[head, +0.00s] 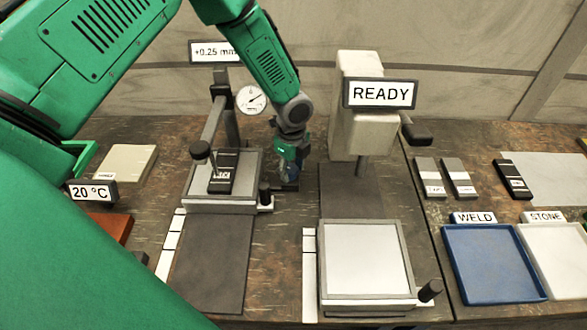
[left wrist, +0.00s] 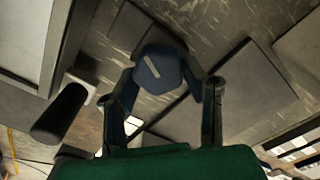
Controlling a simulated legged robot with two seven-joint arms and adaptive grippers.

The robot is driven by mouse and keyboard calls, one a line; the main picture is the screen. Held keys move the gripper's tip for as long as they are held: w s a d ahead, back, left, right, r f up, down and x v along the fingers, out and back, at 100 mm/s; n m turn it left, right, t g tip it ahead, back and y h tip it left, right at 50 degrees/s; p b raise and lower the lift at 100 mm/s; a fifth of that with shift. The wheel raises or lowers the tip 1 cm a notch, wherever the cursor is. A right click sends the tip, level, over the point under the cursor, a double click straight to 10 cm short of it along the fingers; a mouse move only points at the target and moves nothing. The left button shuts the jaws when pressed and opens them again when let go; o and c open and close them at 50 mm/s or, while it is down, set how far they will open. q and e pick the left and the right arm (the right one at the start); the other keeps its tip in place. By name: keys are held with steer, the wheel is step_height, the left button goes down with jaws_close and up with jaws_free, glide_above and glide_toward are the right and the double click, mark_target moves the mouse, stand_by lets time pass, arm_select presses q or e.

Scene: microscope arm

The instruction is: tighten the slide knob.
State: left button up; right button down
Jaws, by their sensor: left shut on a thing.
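The slide knob (left wrist: 157,70) is a dark, blue-black faceted knob with a pale line across its face. In the left wrist view it sits between the two fingers of my left gripper (left wrist: 162,88), which is shut on it. In the head view my left gripper (head: 288,178) points down just right of the gauge stand (head: 208,203) and mostly hides the knob. The pale line runs diagonally in the wrist view. My right gripper is not in view.
A dial gauge (head: 251,99) and a "+0.25 mm" sign (head: 214,52) stand close left of my gripper. A white block machine with a "READY" sign (head: 380,94) stands close right. A black handle (head: 264,192) projects beside the gauge stand. Blue (head: 491,265) and white trays lie far right.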

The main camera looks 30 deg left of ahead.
mark_target(292, 168)
arm_select(q)
steer(key=shift+w+a+r, duration=0.15)
steer(key=shift+w, duration=0.15)
steer(key=o, duration=1.2)
steer(key=shift+c, duration=0.2)
steer(key=shift+s, duration=0.15)
steer(key=shift+a, duration=0.1)
step_height(292, 168, up, 12)
steer(key=shift+f, duration=0.2)
